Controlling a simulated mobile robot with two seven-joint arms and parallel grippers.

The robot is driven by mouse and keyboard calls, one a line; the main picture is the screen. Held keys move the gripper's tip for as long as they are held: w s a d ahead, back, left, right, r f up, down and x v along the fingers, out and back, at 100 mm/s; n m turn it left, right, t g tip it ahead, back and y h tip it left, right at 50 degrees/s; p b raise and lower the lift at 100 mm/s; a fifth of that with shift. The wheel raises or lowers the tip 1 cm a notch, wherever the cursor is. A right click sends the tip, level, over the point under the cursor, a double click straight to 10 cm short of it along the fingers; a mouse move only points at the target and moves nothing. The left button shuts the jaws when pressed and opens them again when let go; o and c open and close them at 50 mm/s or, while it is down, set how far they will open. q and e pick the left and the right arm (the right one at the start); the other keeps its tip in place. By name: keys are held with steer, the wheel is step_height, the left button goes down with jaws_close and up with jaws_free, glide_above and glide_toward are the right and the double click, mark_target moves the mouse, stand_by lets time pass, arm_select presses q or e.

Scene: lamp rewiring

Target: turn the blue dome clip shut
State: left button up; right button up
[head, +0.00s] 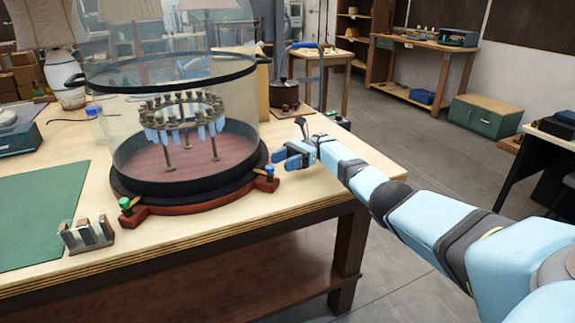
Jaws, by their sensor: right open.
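The blue dome clip (269,171) sits on the right end of the red-brown base (200,206), at the foot of the clear dome (125,110). A green clip (125,204) sits on the base's front left end. My right gripper (281,159) reaches in from the right and is open. Its fingertips are just behind and right of the blue clip; I cannot tell whether they touch it. The dome stands upright over a ring stand (182,110) with pale blue hanging pieces. My left gripper is out of view.
A small metal block holder (86,236) and a green mat (40,212) lie on the left of the wooden table (330,190). A clear bottle (97,124) stands left of the dome. A dark round pot (284,97) stands behind. The table's right front is bare.

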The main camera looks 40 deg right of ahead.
steer(key=shift+w+d+f+b, duration=0.1)
steer(key=shift+d+b, duration=0.75)
steer(key=shift+d, duration=0.1)
